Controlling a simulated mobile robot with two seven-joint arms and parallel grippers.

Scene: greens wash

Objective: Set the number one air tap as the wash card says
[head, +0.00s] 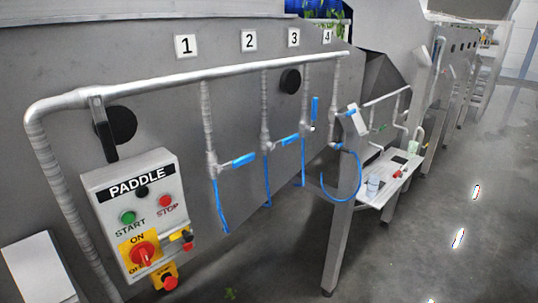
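The number 1 plate (185,46) is on the grey machine wall. Below it a drop pipe (207,115) comes down from the horizontal air pipe (180,78). The number one tap's blue handle (243,159) points right, crosswise to its pipe, and a blue hose (220,205) hangs below. The number two handle (289,140) also points right. The number three handle (314,108) stands upright along its pipe. Neither gripper is in view.
A PADDLE control box (150,208) with buttons and a red and yellow switch stands left of the tap. A pale blank panel (38,268) is at lower left. A steel side table (378,182) with small items is at right. The floor (440,220) at right is clear.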

